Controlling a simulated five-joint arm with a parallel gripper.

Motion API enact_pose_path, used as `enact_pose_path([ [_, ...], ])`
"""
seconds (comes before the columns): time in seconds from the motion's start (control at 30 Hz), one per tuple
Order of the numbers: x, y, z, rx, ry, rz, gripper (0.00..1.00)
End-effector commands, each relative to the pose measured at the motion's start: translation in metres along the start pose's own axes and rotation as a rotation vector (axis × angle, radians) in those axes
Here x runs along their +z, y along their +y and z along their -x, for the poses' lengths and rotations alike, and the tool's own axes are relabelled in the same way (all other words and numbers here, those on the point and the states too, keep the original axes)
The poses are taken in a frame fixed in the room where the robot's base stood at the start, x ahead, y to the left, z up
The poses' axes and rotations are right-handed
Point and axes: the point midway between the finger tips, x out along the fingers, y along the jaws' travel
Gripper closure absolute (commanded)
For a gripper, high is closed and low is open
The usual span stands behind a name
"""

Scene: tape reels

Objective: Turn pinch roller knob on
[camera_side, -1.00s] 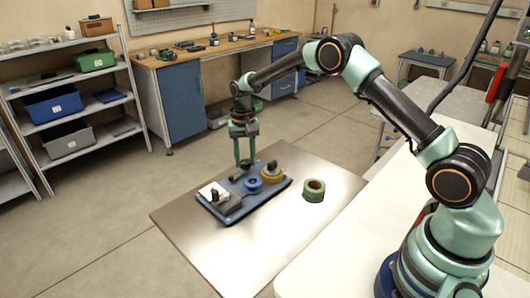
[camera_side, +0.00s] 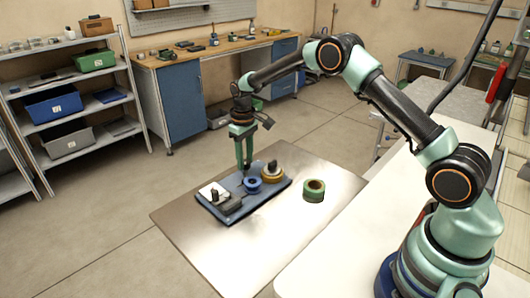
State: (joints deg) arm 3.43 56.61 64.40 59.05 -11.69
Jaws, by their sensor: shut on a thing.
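A blue tape deck board (camera_side: 281,190) lies on the metal plate. My gripper (camera_side: 244,168) points down at the board's far left side, its green fingers shut at a small dark knob there. The knob is mostly hidden by the fingertips, and its angle is too small to read. A blue reel (camera_side: 253,185) sits on the board just right of the fingers. A yellow reel (camera_side: 271,176) with a dark post sits to its right. A pale block with a dark post (camera_side: 214,194) stands at the board's left end.
A green tape roll (camera_side: 314,190) lies on the metal plate (camera_side: 260,240), right of the board. The plate's front part is bare. A white table edge borders it at the right. The shelves (camera_side: 70,110) and workbench (camera_side: 205,55) are far behind.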

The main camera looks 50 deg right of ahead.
Motion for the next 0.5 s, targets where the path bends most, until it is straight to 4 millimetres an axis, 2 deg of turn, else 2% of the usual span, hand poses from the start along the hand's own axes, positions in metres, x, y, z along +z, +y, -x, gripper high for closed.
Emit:
enact_pose_path([
  [0.5, -0.0014, 0.0003, 0.0011, 0.001, 0.005, 0.030, 1.00],
])
